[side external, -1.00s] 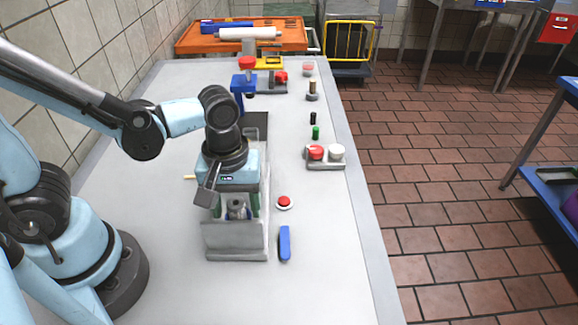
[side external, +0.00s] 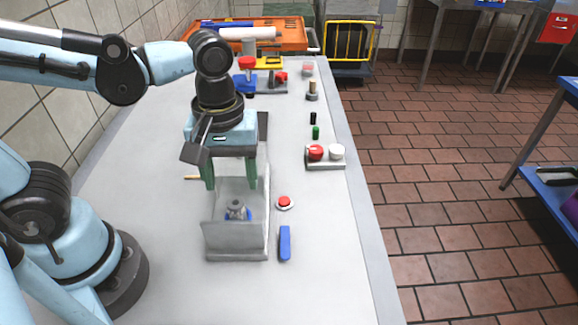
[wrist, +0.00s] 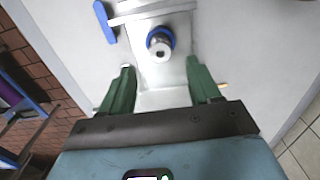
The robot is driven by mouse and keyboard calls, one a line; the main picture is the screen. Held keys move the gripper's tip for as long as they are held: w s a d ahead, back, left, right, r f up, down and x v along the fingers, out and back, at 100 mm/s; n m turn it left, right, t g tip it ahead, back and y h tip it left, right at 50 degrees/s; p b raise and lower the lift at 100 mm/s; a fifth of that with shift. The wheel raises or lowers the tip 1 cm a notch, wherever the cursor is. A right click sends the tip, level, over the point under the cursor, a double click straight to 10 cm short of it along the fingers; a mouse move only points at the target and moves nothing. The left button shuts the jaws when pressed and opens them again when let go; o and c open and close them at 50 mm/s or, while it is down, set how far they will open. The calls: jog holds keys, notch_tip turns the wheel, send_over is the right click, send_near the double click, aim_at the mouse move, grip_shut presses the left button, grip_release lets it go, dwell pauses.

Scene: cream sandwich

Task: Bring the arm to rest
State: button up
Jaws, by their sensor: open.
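My gripper (side external: 229,186) is open and empty, with its green fingers pointing down. It is above and behind a grey metal holder with a tall front plate (side external: 235,240). In the wrist view the two fingers of my gripper (wrist: 160,72) are spread wide with nothing between them. A small metal piece with a blue base (side external: 238,210) stands in the holder, apart from the fingers. It also shows in the wrist view (wrist: 160,43), beyond the fingertips.
A red button (side external: 284,202) and a blue bar (side external: 284,243) lie right of the holder. A block with red and white knobs (side external: 325,164) is near the table's right edge. Several small items and an orange tray (side external: 290,38) are farther back. The front table area is clear.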

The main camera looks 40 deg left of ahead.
aim_at(236, 204)
notch_tip(236, 204, up, 4)
jog(key=r, duration=0.1)
jog(key=shift+f, duration=6.2)
jog(key=shift+r, duration=1.8)
notch_tip(236, 204, up, 6)
jog(key=w+d+r, duration=0.1)
jog(key=w+d, duration=0.2)
jog(key=d, duration=0.2)
jog(key=shift+d, duration=0.2)
